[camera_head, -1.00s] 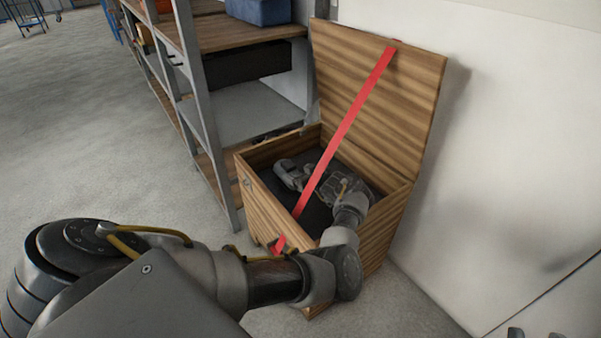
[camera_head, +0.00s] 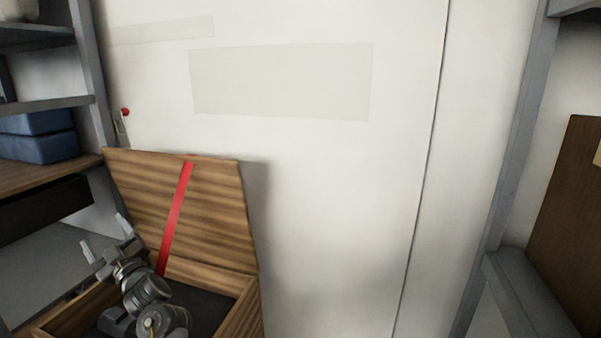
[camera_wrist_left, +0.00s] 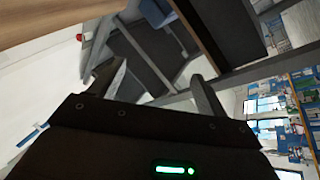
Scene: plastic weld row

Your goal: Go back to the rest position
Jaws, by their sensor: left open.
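My left gripper (camera_head: 104,240) is raised above the open wooden box in the head view, with its two fingers spread apart and nothing between them. In the left wrist view its fingers (camera_wrist_left: 160,84) also stand apart and empty. The wooden box (camera_head: 240,312) has its lid (camera_head: 135,190) standing up against the wall, with a red strap (camera_head: 176,215) running down from the lid. My left arm covers part of the box's dark inside (camera_head: 208,308). My right gripper is not in view.
A grey-framed shelf unit (camera_head: 90,70) with blue bins (camera_head: 38,146) stands left of the box, close to my left gripper. A pale wall (camera_head: 330,200) is behind the box. Another metal frame (camera_head: 515,150) with a brown panel (camera_head: 570,220) stands at the right.

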